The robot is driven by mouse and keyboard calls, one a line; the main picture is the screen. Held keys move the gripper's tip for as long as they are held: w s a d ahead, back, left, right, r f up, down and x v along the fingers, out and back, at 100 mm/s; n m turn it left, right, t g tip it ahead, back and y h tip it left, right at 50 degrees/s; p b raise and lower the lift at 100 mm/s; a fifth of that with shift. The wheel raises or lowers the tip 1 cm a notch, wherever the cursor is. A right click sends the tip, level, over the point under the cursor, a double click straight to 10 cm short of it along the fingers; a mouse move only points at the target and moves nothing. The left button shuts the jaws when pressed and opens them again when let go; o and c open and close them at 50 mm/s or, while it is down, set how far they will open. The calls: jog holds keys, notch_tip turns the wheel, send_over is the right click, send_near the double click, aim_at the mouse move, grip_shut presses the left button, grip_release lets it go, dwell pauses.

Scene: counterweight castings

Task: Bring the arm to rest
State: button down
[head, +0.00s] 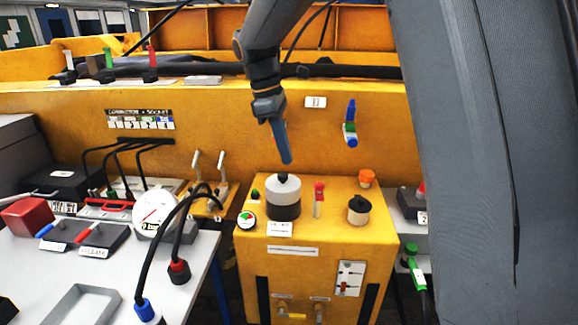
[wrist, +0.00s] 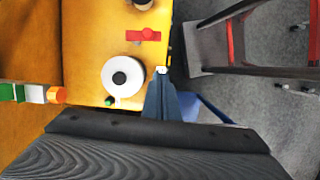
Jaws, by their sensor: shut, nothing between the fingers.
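My gripper (head: 286,160) hangs from my dark grey arm at the middle of the head view, its blue fingers pointing down and closed together with nothing between them. Its tip appears just above a white and dark cylinder with a black knob (head: 283,196), which stands on a yellow cabinet (head: 330,245). Whether the tip touches the knob is hard to tell in the head view. In the wrist view the closed fingers (wrist: 163,72) show beside the round white top with its black knob (wrist: 120,78), apart from it in the picture.
On the cabinet top stand a red handle (head: 318,198), a black-knobbed part (head: 358,209) and an orange knob (head: 366,178). A grey table at left holds a red block (head: 28,217), a gauge (head: 155,211) and cabled plugs. A yellow wall rises behind.

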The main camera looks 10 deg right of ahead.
jog(key=shift+r, duration=0.15)
jog(key=s+d+f+m+t+y+b, duration=0.1)
jog(key=s+d+f+m+b, duration=0.1)
jog(key=s+f+m, duration=0.5)
jog(key=s+d+f+m+t+y+b, duration=0.1)
jog(key=s+d+f+m+b, duration=0.1)
jog(key=s+d+f+m, duration=0.2)
jog(key=s+f+m, duration=0.3)
jog(key=s+f, duration=0.5)
jog(key=s, duration=0.1)
jog(key=shift+d+y, duration=0.3)
jog(key=shift+d, duration=0.05)
